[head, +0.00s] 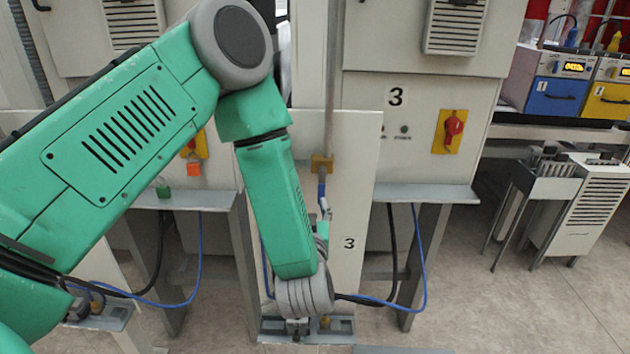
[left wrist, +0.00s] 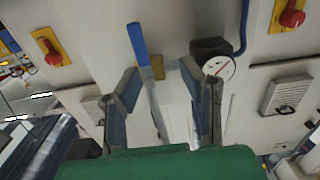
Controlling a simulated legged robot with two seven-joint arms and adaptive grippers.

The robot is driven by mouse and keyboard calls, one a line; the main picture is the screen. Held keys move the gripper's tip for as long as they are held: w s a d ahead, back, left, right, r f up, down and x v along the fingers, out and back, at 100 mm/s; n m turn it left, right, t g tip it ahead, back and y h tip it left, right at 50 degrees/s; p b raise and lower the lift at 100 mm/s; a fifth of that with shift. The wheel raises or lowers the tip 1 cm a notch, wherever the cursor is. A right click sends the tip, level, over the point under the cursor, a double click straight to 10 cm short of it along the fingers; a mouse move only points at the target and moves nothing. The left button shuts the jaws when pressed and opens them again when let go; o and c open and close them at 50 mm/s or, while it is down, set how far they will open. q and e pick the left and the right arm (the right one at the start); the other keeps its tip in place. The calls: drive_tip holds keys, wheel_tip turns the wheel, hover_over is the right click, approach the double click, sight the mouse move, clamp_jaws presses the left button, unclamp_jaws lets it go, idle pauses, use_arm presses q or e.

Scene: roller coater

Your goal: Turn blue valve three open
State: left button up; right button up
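In the head view, a blue valve handle (head: 322,187) hangs below a brass fitting (head: 321,163) on the pale panel marked 3 (head: 348,243). In the left wrist view, the blue handle (left wrist: 137,45) runs from the top down to the brass fitting (left wrist: 156,68). My left gripper (left wrist: 160,76) has its two fingers spread wide; the handle and fitting show in the gap between them, with no finger seen closed on them. In the head view, my left arm hides most of that gripper. My right gripper is in neither view.
A round gauge (left wrist: 218,67) shows by the right finger. The cabinet numbered 3 (head: 396,96) carries a red switch on a yellow plate (head: 452,130). Blue and black hoses (head: 424,270) hang below its ledge. Open floor (head: 540,310) lies at the right.

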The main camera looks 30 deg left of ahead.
sight(320, 186)
use_arm(q)
drive_tip(key=w, duration=0.2)
drive_tip(key=w+a+p, duration=0.1)
drive_tip(key=w, duration=0.1)
drive_tip(key=w+r, duration=0.1)
drive_tip(key=w, duration=0.1)
drive_tip(key=shift+w+a+r+p, duration=0.1)
drive_tip(key=shift+w+a+p, duration=0.25)
drive_tip(key=shift+w+a, duration=0.05)
drive_tip(key=shift+w+a+f, duration=0.2)
drive_tip(key=shift+a+f, duration=0.05)
drive_tip(key=shift+a, duration=0.25)
drive_tip(key=shift+w+a+f, duration=0.2)
drive_tip(key=shift+a+f, duration=0.05)
drive_tip(key=shift+a, duration=0.2)
drive_tip(key=shift+a+f, duration=0.1)
drive_tip(key=c, duration=0.3)
drive_tip(key=d, duration=0.2)
drive_tip(key=shift+w+d+r, duration=0.2)
drive_tip(key=shift+w+d, duration=0.1)
drive_tip(key=shift+d, duration=0.1)
clamp_jaws()
drive_tip(key=shift+s+a, duration=0.15)
drive_tip(key=shift+a, duration=0.3)
drive_tip(key=shift+d, duration=0.1)
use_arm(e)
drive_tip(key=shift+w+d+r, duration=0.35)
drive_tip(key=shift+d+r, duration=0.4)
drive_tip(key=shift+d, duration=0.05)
